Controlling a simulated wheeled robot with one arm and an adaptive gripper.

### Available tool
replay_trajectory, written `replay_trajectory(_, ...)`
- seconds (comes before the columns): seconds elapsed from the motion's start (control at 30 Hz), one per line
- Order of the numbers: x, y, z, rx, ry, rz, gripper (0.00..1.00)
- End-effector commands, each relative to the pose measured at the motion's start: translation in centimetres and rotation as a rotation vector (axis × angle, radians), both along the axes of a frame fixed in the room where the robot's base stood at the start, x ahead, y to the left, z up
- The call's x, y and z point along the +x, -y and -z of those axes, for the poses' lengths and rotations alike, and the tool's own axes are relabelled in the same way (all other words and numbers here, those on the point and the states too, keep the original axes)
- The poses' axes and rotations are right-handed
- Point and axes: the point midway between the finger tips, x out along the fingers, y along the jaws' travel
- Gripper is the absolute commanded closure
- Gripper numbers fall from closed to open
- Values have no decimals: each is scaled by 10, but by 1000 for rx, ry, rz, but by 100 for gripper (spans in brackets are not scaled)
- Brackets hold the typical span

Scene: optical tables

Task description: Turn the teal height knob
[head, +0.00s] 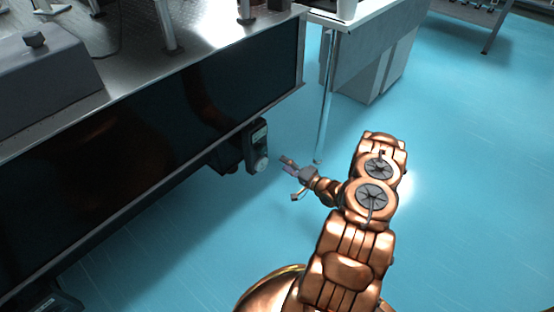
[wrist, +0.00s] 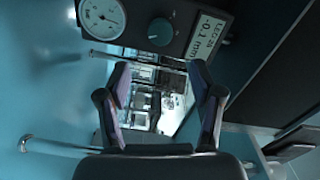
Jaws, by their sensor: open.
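The teal height knob (wrist: 160,31) sits on a dark control panel (wrist: 180,12) in the wrist view, between a round white dial gauge (wrist: 101,17) and a small display (wrist: 210,38) that reads about -0.1 mm. My gripper (wrist: 158,68) is open and empty. The knob appears beyond its fingertips, near the top of the view and between the fingers, with no contact visible. In the head view, the panel (head: 250,147) is on the end of the optical table's side, and my gripper (head: 288,178) is just right of it. The knob is too small to make out there.
The optical table (head: 190,62) with its dark side fills the left of the head view. A second bench (head: 358,45) with a metal leg (head: 326,110) stands behind my arm. The blue floor (head: 470,150) at right is clear.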

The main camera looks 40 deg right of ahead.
Motion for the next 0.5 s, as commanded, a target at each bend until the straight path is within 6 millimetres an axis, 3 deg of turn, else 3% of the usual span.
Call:
replay_trajectory(0.2,-18,5,0,-1,0,1,34)
replay_trajectory(0.5,-21,5,0,-2,1,-1,34)
